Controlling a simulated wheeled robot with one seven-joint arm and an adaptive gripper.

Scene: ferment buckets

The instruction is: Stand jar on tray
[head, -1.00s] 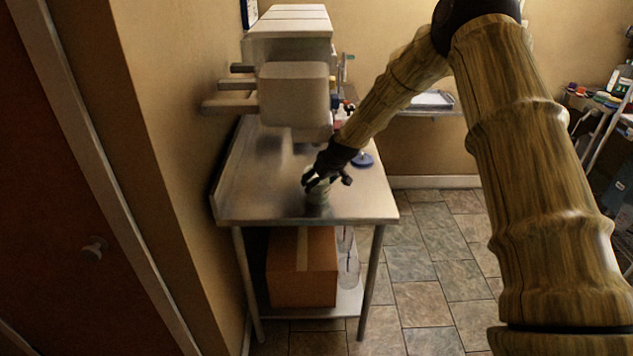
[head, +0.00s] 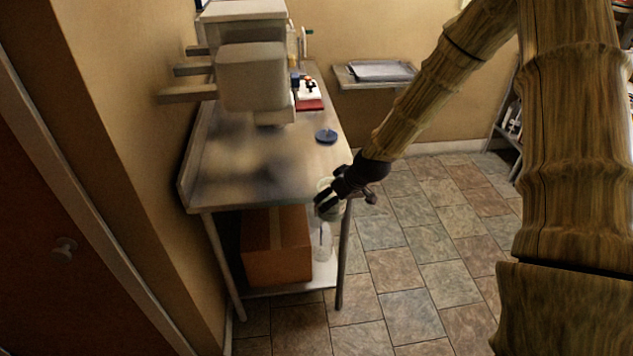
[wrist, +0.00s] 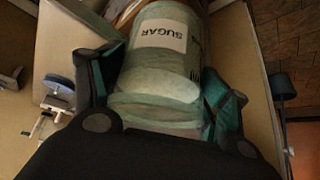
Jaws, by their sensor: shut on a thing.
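The jar (wrist: 158,85) is pale green glass with a white label reading SUGAR. My gripper (wrist: 160,100) is shut around it, one finger on each side, in the wrist view. In the head view my gripper (head: 335,198) holds the jar at the front right corner of the metal table, mostly hiding it. A flat grey tray (head: 382,71) lies on a wall shelf at the back, well beyond my gripper.
The metal table (head: 235,185) has a large pale machine (head: 251,78) at its far left. A blue round item (head: 326,136) lies near its right edge. A cardboard box (head: 276,247) is below. Tiled floor (head: 420,250) right of the table is clear.

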